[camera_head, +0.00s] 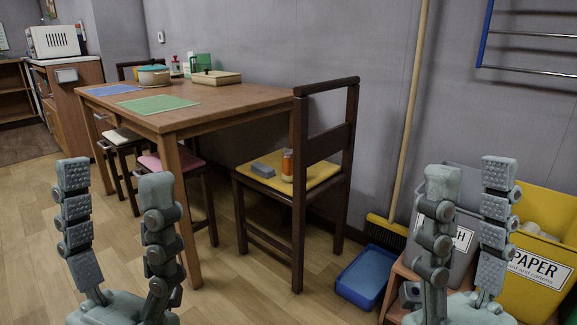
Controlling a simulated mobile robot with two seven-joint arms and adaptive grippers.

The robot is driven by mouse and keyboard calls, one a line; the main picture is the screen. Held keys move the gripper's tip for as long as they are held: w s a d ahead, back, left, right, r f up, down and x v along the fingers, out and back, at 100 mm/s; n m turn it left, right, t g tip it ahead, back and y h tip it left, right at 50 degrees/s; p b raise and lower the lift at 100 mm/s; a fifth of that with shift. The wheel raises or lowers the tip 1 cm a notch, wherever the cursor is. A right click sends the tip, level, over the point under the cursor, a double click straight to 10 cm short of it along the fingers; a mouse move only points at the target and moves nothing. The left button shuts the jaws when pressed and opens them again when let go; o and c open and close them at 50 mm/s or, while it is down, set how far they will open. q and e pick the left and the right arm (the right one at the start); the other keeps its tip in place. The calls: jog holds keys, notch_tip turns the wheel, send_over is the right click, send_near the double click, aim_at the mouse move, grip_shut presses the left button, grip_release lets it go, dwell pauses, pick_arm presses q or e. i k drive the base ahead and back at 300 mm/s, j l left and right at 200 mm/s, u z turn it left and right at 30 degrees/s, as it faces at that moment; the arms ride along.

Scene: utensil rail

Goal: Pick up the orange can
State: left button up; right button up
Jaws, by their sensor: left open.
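The orange can (287,165) stands upright on the yellow seat of the dark wooden chair (298,230), partly behind the chair's back post. A grey block-like object (264,170) lies on the seat just left of it. My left gripper (115,180) is open and empty in the left foreground, in front of the table and well apart from the can. My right gripper (471,178) is in the right foreground in front of the bins. Its fingers are spread apart with nothing between them.
A wooden table (230,94) with placemats, a pot and boxes stands behind the chair, with stools beneath it. A broom (408,110) leans on the wall. A blue tray (366,275), a grey bin and a yellow paper bin (545,215) are at the right. The front floor is clear.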

aim_at(287, 157)
jog(key=i+u, duration=0.1)
jog(key=i, duration=1.45)
jog(key=i+l, duration=0.3)
